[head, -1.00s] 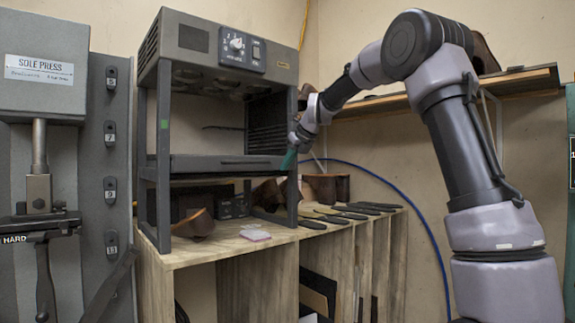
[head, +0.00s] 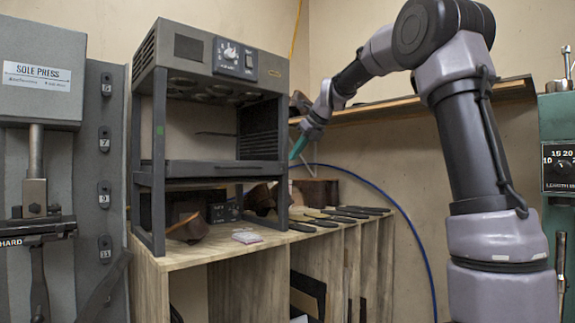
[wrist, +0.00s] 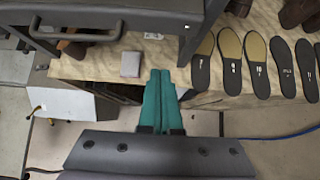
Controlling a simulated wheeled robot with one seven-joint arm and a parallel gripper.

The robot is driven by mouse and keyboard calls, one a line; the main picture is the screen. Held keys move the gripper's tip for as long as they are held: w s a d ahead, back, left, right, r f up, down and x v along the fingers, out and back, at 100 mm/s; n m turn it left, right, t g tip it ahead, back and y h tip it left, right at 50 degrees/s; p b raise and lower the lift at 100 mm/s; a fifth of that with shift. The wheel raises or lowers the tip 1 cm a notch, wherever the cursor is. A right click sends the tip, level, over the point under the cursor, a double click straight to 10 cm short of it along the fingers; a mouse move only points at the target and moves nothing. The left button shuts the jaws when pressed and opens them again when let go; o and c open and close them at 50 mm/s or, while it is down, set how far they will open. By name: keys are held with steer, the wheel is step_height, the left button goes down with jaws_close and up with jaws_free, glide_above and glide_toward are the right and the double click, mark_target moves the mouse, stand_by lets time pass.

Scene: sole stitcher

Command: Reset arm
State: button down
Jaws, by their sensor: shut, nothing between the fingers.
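My gripper (head: 298,149) hangs in the air just right of the grey heater rack (head: 146,160), at about the height of its shelf. My arm comes in from the right side of the head view and bends down to it. In the wrist view the teal fingers (wrist: 160,102) lie side by side, shut, with nothing held. They point toward the wooden bench edge, between a small pale block and a row of insoles.
Several insoles (head: 340,214) lie on the wooden bench (head: 215,246), with a small pale block (head: 247,236) at its front. The sole press (head: 40,75) stands left. A wall shelf (head: 430,110) runs behind my arm. A green machine (head: 558,120) stands right.

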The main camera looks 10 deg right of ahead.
steer(key=s+d+f+n+h, duration=0.1)
steer(key=s+d+n, duration=0.2)
steer(key=s+n, duration=0.45)
steer(key=s+d+f+n, duration=0.1)
steer(key=s+d+n, duration=0.25)
steer(key=s, duration=0.75)
steer(key=s+d+f+n+h, duration=0.1)
steer(key=s+d+f+n, duration=0.1)
steer(key=s+f+n, duration=0.4)
steer(key=s+d+f+n+h, duration=0.1)
steer(key=s+f+n, duration=0.5)
steer(key=s, duration=0.5)
steer(key=shift+s+d+n, duration=0.35)
steer(key=shift+s+n, duration=0.05)
steer(key=shift+n, duration=0.6)
steer(key=shift+f, duration=0.1)
